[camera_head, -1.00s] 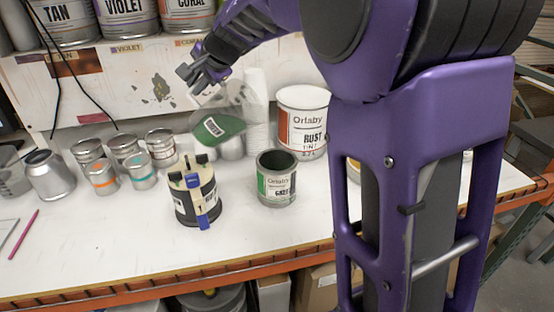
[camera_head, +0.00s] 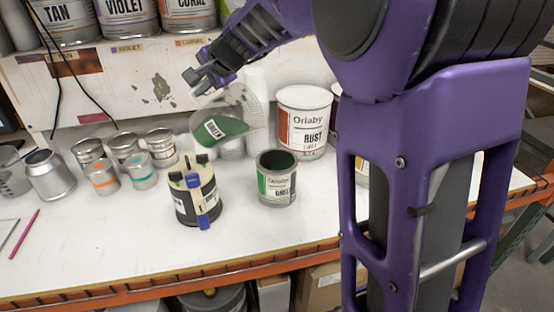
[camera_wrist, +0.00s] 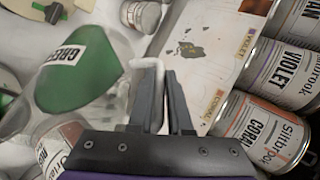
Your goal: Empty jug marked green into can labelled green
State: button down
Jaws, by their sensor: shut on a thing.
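My gripper (camera_head: 197,78) is shut on the handle of a clear jug (camera_head: 240,101) and holds it in the air above the bench. The jug is tilted, with green liquid pooled toward its lower left and a label that reads GREEN in the wrist view (camera_wrist: 72,62). In the wrist view my gripper (camera_wrist: 155,75) pinches the pale handle. The open can labelled green (camera_head: 276,184) stands upright on the bench, below and to the right of the jug. Its inside looks dark. The jug and can are apart, and I see no stream between them.
Several small metal cans (camera_head: 103,180) stand at the left. The shelf above holds tan, violet (camera_head: 128,16) and coral cans.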

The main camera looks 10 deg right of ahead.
aim_at(219, 111)
jog(key=shift+s+d+f+t+y, duration=0.2)
jog(key=shift+d+t+y, duration=0.1)
jog(key=shift+d+y, duration=0.1)
dwell(0.8)
jog(key=shift+s+d+f+b, duration=0.15)
jog(key=shift+d+f+b, duration=0.15)
jog(key=shift+b, duration=0.9)
jog(key=shift+s+d+r+m+t+y+b, duration=0.15)
jog(key=shift+s+d+m+t+y+b, duration=0.25)
jog(key=shift+b, duration=1.25)
jog(key=shift+s+d+r+m+t+y+b, duration=0.15)
jog(key=shift+d+t+y+b, duration=0.45)
jog(key=shift+b, duration=1.05)
dwell(2.3)
